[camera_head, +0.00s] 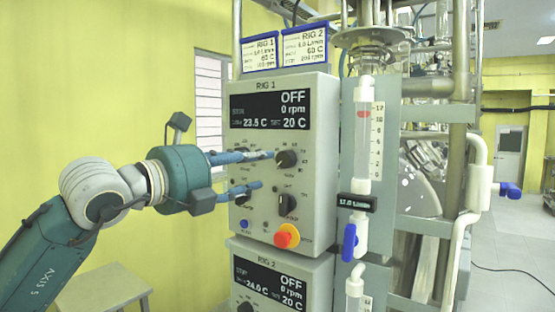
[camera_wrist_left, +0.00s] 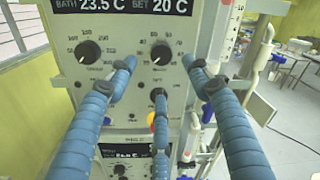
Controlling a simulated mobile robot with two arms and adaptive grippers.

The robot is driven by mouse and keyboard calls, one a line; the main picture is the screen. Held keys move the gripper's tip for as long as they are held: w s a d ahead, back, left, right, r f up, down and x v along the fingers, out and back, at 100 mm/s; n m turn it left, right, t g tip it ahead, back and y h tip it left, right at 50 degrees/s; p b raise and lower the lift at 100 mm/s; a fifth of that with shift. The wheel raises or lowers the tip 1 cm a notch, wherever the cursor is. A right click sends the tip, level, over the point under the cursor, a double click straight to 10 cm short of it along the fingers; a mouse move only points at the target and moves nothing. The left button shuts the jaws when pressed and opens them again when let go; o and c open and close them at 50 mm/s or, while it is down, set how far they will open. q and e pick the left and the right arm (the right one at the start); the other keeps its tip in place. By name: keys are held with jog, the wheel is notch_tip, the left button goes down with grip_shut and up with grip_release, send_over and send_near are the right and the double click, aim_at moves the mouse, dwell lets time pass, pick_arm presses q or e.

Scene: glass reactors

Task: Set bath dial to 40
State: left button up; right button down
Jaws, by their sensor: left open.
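The RIG 1 control box (camera_head: 318,120) has a display (camera_head: 270,109) reading OFF, 0 rpm, 23.5 C and SET 20 C. A black round dial (camera_head: 287,159) with a number scale sits below it on the right; it also shows in the left wrist view (camera_wrist_left: 160,53). A second black dial (camera_wrist_left: 87,50) is to its left. The dial captions are too small to read. My left gripper (camera_head: 267,170) is open, its blue fingers pointing at the panel. In the left wrist view its fingertips (camera_wrist_left: 159,68) spread around the right dial, apparently without gripping it. My right gripper is not in view.
Below the dials are a black selector knob (camera_head: 287,205) and a red-orange stop button (camera_head: 286,236). A RIG 2 box (camera_head: 262,262) is underneath. A glass flow tube (camera_head: 363,130) with a blue valve handle (camera_head: 349,243) stands right of the box. A stool (camera_head: 100,285) is at lower left.

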aim_at(282, 161)
pick_arm(q)
jog(key=p+x, duration=0.3)
jog(key=x, duration=0.4)
jog(key=shift+w+d+r, duration=0.1)
jog(key=shift+d+r, duration=0.05)
jog(key=shift+d, duration=0.15)
jog(key=shift+w+d, duration=0.35)
jog(key=shift+w, duration=0.15)
jog(key=shift+f, duration=0.2)
jog(key=c, duration=1.2)
